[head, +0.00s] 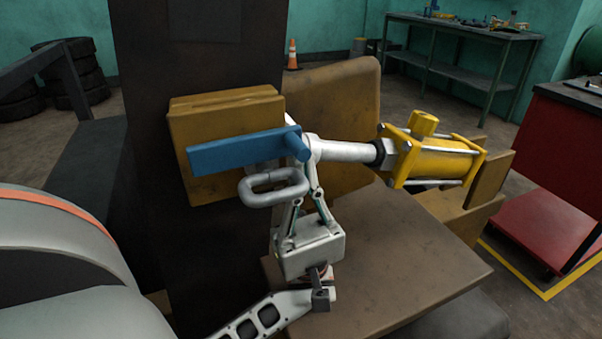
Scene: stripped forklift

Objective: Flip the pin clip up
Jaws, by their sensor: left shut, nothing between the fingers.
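A grey oblong metal loop, which looks like the pin clip (272,187), hangs below a blue bar (232,153) in the middle of the head view. The loop lies roughly level, its right end close to my gripper fingers. The bar meets the end of a white rod (345,151) from a yellow cylinder (435,160). My left gripper (303,163) points upward just right of the loop, its fingers shut and empty. Its tips are near the rod end and partly overlap it; I cannot tell whether they touch the loop. My right gripper is not in view.
Brown blocks (215,110) stand behind the bar against a dark upright post (190,45). A flat brown plate (420,268) lies below the cylinder. A red cabinet (560,150) stands at right, a green workbench (465,30) at the back. Open floor shows between them.

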